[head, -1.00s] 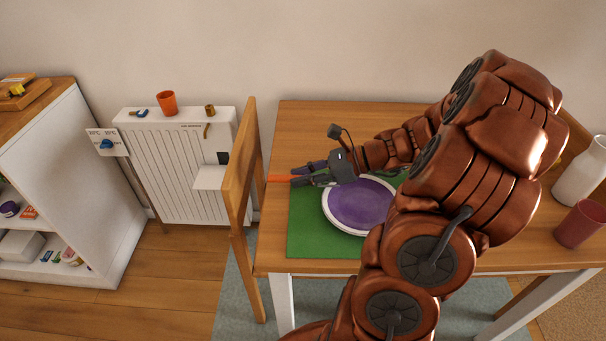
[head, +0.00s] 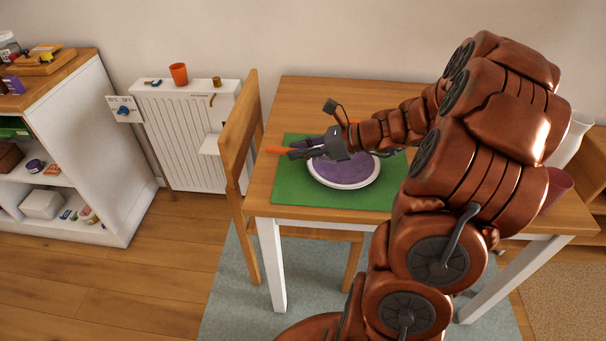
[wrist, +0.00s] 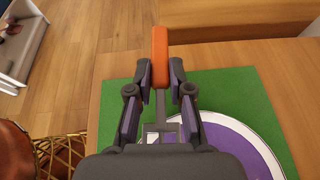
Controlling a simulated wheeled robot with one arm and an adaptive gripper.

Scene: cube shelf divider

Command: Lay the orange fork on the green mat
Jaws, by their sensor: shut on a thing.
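The orange fork (wrist: 160,58) is between the fingers of my gripper (wrist: 160,78). Its orange handle points away from the wrist, and its grey metal part runs back toward the palm. My gripper is shut on the fork. The mat lies on the wooden table and also shows in the wrist view (wrist: 115,115). I cannot tell the exact height of the fork above it.
A purple plate with a white rim (head: 343,180) sits on the mat, right of the fork. A wooden chair (head: 238,150) stands at the table's left edge. A dark red cup (head: 556,188) stands at the right. A strip of mat left of the plate is bare.

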